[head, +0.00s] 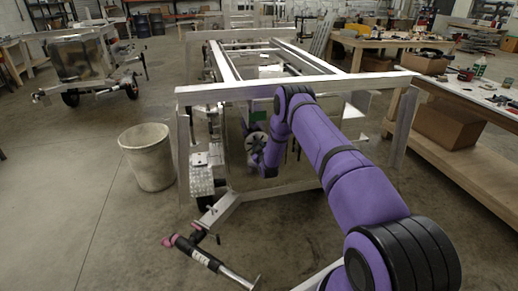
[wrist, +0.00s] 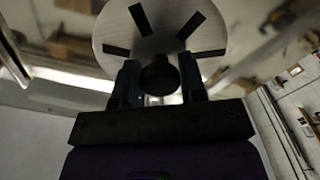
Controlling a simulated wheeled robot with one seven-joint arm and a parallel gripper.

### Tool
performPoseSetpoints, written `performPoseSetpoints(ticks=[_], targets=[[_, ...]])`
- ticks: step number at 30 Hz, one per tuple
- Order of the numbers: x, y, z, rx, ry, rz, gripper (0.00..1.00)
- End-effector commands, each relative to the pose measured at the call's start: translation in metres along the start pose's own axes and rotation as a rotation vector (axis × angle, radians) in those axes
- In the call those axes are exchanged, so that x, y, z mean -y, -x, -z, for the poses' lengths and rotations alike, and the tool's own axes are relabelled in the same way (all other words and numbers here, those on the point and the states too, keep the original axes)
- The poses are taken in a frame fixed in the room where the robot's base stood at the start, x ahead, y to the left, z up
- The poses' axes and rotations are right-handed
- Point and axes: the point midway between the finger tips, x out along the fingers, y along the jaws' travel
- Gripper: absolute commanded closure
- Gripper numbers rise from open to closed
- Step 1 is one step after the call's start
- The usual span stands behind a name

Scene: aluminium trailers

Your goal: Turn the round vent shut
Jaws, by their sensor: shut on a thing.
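The round vent (wrist: 160,30) is a pale disc with dark radial slots and a dark central knob (wrist: 159,78) in the wrist view. My gripper (wrist: 160,85) has its two fingers on either side of the knob and is shut on it. In the head view the round vent (head: 255,142) shows small on the front of the trailer (head: 234,165), beside my purple arm. My arm hides part of the trailer front, and the contact at the knob is too small to tell there.
An aluminium frame (head: 290,88) stands around the trailer front. A tow hitch (head: 195,252) sticks out low in front. A bin (head: 148,157) stands to the left, and a workbench (head: 465,160) with boxes is to the right.

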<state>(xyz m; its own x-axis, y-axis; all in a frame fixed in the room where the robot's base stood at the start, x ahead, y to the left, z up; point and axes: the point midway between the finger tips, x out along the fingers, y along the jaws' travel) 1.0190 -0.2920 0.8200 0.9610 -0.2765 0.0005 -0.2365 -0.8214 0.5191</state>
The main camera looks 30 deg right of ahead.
Motion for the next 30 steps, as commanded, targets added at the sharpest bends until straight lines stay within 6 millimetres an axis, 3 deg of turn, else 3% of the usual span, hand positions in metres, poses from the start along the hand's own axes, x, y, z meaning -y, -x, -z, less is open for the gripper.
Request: performPoseSetpoints(ticks=[15,30], targets=[[-0.0002,0.0005,-0.0012,0.002,-0.419,-0.001,0.86],[0.0007,0.0007,-0.0009,0.002,-0.56,0.001,0.86]])
